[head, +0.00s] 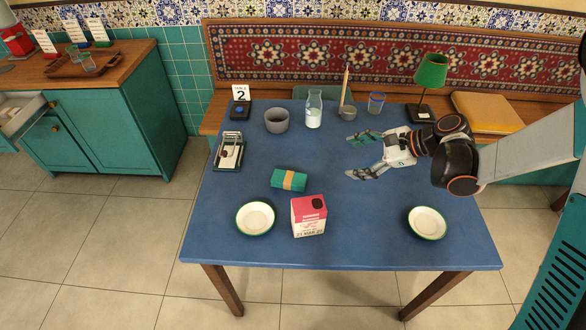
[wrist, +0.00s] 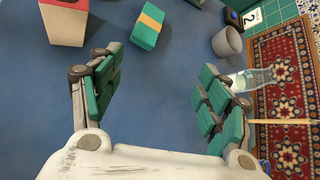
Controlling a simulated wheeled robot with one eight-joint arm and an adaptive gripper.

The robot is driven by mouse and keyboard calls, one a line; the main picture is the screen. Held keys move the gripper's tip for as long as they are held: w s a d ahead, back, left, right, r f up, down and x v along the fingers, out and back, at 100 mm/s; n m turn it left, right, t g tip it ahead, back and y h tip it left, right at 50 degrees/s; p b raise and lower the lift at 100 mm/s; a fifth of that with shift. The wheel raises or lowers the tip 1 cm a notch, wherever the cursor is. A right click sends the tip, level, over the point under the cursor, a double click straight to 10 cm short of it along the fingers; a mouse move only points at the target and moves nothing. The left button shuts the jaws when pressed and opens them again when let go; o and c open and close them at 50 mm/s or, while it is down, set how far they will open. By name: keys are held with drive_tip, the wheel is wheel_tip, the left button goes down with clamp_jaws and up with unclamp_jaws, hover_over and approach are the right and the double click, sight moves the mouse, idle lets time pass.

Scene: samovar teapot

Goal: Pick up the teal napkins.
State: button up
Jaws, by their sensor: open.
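The teal napkins (head: 276,179) lie as a folded stack with a tan band on the blue table (head: 300,255), left of centre, behind the red and white carton. The napkins also show in the wrist view (wrist: 146,33) at the top, beyond my fingertips. My gripper (head: 352,157) is open and empty above the right half of the table, its fingers pointing left toward the napkins and well apart from them. In the wrist view my gripper (wrist: 155,75) shows both teal-padded fingers spread wide with only bare table between them.
The carton (head: 309,217) stands just in front of the napkins, with plates (head: 255,218) (head: 427,223) at the front. A grey bowl (head: 276,121), glass bottle (head: 314,110), blue-rimmed glass (head: 375,103) and green lamp (head: 431,75) stand along the back. The table between gripper and napkins is clear.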

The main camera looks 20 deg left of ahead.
drive_tip(key=a+f+m+y, duration=0.1)
drive_tip(key=f, duration=0.1)
drive_tip(key=a+f+m+g+y, duration=0.1)
drive_tip(key=f, duration=0.2)
drive_tip(key=a+f+m+y+p, duration=0.1)
drive_tip(key=f, duration=0.2)
drive_tip(key=shift+w+a+g, duration=0.15)
drive_tip(key=shift+a+g, duration=0.05)
drive_tip(key=shift+g, duration=0.2)
drive_tip(key=shift+a+f, duration=0.25)
drive_tip(key=shift+f, duration=0.35)
drive_tip(key=b, duration=0.2)
approach(293, 178)
drive_tip(key=shift+s+a+f, duration=0.15)
drive_tip(key=shift+a+f, duration=0.25)
drive_tip(key=shift+a, duration=0.15)
drive_tip(key=shift+s+a+f, duration=0.15)
drive_tip(key=shift+a+f, duration=0.25)
drive_tip(key=shift+a, duration=0.15)
drive_tip(key=shift+w+b+x, duration=0.15)
drive_tip(key=shift+b+x, duration=0.65)
drive_tip(key=shift+x, duration=0.65)
drive_tip(key=shift+w+b+x, duration=0.15)
drive_tip(key=shift+b+x, duration=0.6)
drive_tip(key=shift+x, duration=0.75)
drive_tip(key=shift+r, duration=0.25)
drive_tip(key=c, duration=1.2)
